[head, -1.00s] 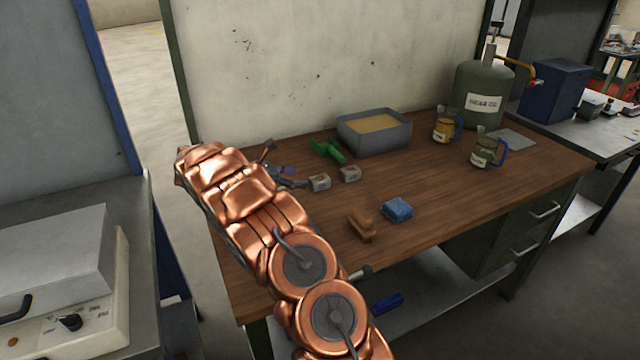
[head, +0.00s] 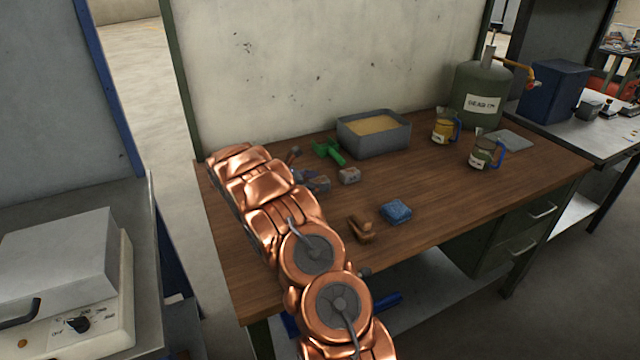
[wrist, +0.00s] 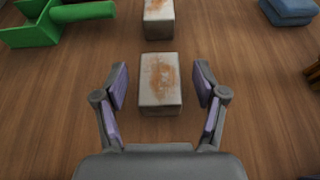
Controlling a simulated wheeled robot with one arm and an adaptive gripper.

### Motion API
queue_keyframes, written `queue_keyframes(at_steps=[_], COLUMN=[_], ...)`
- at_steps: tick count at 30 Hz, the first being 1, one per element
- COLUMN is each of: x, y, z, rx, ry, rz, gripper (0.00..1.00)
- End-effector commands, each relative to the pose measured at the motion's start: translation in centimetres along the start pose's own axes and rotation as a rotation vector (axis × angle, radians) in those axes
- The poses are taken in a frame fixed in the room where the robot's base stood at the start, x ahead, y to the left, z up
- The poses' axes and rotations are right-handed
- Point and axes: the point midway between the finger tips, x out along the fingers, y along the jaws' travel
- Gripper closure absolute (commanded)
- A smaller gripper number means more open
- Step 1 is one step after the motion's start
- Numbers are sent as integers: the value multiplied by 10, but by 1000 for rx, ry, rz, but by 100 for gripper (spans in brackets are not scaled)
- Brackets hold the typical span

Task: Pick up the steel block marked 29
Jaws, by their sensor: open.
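Two small grey steel blocks with rusty-brown top patches stand on the wooden bench. The nearer block (wrist: 160,85) lies between the spread fingers of my gripper (wrist: 161,72) in the wrist view, with a gap on each side. In the head view this block (head: 319,185) is beside my gripper (head: 306,178), partly covered by it. The farther block (wrist: 159,18) is straight ahead in the wrist view; in the head view it is the right one (head: 349,176). My gripper is open and empty. I cannot read a number on either block.
A green object (head: 328,150) and a grey sand-filled tray (head: 374,148) stand behind the blocks. A blue cloth-like pad (head: 397,211) and a brown brush-like object (head: 361,229) lie in front. Mugs (head: 484,153) and a green tank (head: 480,95) are at right.

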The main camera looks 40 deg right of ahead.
Motion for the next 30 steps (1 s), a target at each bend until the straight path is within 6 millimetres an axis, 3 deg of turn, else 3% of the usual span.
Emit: queue_keyframes(at_steps=[2, 22, 30], x=[0, 0, 0], y=[0, 0, 0], z=[0, 0, 1], rx=[0, 0, -1], ry=[0, 0, -2], rz=[0, -1, -1], gripper=[30, 100, 100])
